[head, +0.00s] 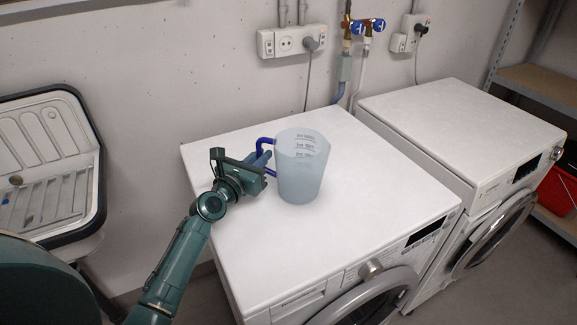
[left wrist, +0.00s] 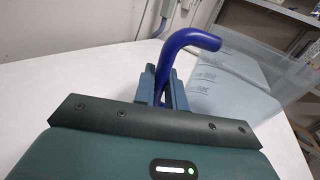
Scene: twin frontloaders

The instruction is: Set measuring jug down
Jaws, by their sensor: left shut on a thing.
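The measuring jug (head: 301,170) is translucent pale blue with dark markings and a blue handle. It is upright over the top of the left washing machine (head: 330,240), and its base looks to be at or just above the white surface; I cannot tell which. My left gripper (head: 264,160) comes from the left and is shut on the jug's handle. In the left wrist view the blue handle (left wrist: 190,42) rises between the fingers, and the jug's body (left wrist: 240,85) is at the right. My right gripper is in neither view.
A second washing machine (head: 460,130) stands to the right. A sink (head: 45,165) is at the left. Sockets (head: 290,41) and blue-handled taps (head: 362,27) are on the back wall. A shelf with a red bin (head: 560,190) is at the far right. The machine top around the jug is clear.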

